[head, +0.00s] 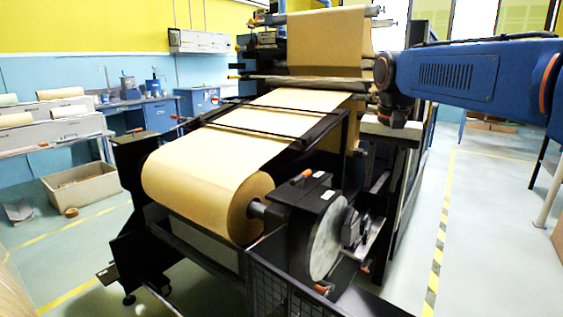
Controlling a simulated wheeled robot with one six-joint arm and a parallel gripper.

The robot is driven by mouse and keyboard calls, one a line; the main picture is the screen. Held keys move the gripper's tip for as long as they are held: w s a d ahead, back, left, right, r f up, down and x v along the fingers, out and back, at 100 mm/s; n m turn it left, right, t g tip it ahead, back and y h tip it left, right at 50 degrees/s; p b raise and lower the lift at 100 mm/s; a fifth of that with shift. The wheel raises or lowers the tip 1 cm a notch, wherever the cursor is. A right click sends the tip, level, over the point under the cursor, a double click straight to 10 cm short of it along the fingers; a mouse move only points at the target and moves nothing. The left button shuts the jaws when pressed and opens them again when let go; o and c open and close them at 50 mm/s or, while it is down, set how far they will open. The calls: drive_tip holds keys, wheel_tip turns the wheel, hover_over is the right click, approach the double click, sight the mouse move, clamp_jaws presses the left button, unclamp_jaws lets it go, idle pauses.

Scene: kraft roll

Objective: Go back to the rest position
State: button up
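My blue arm (460,75) reaches in from the right edge at the upper right. Its dark joint end (392,100) appears in front of the right side of the machine's rear part. I cannot make out my gripper or its fingers in this view. The large kraft paper roll (205,190) lies on its shaft at the front of the machine, and its brown web (270,122) runs up and back to the rear rollers. No paper is seen held by my arm.
The black machine frame (300,215) fills the middle, with a grey disc (328,245) at the roll's right end. A yellow-black floor stripe (437,250) runs along the right, with open floor around it. A beige bin (82,188) and benches stand at left.

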drive_tip(key=s+d+f+n+t, duration=0.3)
drive_tip(key=s+f+n, duration=0.2)
drive_tip(key=s+f, duration=1.5)
drive_tip(key=s, duration=0.5)
drive_tip(key=shift+f, duration=0.35)
